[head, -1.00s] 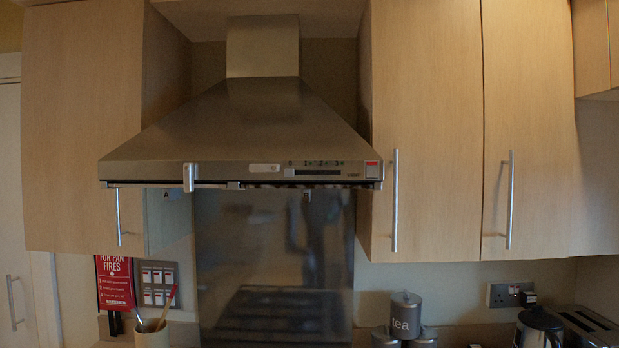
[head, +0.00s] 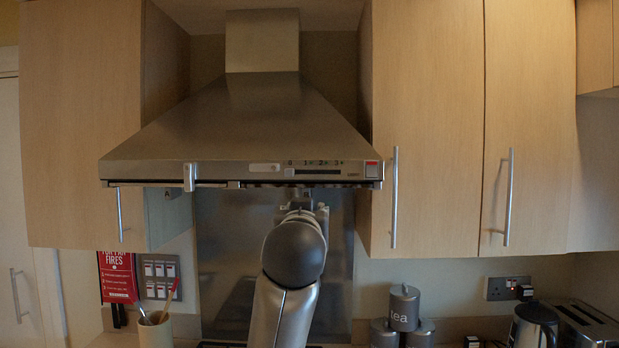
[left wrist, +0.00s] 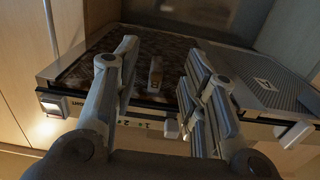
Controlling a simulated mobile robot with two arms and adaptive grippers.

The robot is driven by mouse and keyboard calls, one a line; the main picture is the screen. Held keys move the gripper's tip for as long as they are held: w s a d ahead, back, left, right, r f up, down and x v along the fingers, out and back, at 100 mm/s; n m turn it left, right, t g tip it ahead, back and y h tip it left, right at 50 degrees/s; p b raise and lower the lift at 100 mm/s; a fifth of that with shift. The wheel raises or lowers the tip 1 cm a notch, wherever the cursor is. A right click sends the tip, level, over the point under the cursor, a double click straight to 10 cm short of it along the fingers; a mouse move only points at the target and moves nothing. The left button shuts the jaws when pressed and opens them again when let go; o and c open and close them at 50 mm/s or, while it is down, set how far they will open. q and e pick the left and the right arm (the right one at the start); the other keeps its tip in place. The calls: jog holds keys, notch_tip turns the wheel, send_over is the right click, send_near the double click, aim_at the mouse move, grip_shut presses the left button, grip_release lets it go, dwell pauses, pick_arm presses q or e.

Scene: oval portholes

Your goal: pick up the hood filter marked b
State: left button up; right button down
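The range hood (head: 230,130) hangs between the wall cabinets. In the left wrist view its underside shows a brownish mesh filter (left wrist: 105,62) with a small upright tab or handle (left wrist: 155,75), whose letter I cannot read. Beside it on the right is a grey filter panel (left wrist: 272,85) with a small marked plate, also not clearly legible. My left gripper (left wrist: 160,58) is open, its fingers on either side of the tab and apart from it. In the head view my left arm rises to the hood's right half; its wrist hides most of the gripper (head: 305,203). My right gripper is not in view.
The hood's front edge (head: 240,172) is close to my left wrist. Cabinets (head: 425,130) flank the hood. Below are tea canisters (head: 404,308), a kettle (head: 534,325), a toaster (head: 585,322) and a utensil pot (head: 155,330). A red sign (head: 117,275) hangs at left.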

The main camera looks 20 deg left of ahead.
pick_arm(q)
jog(key=w+a+p, duration=0.1)
jog(key=w+p, duration=0.1)
jog(key=w, duration=0.1)
jog(key=w+r+p, duration=0.1)
jog(key=w+p, duration=0.1)
jog(key=w, duration=0.1)
jog(key=w+a+r+p, duration=0.1)
jog(key=w+p, duration=0.2)
jog(key=shift+a+r, duration=0.2)
jog(key=shift+a, duration=0.15)
jog(key=shift+w+a+f, duration=0.1)
jog(key=shift+w+f, duration=0.05)
jog(key=shift+w, duration=0.25)
jog(key=shift+c, duration=0.8)
grip_shut()
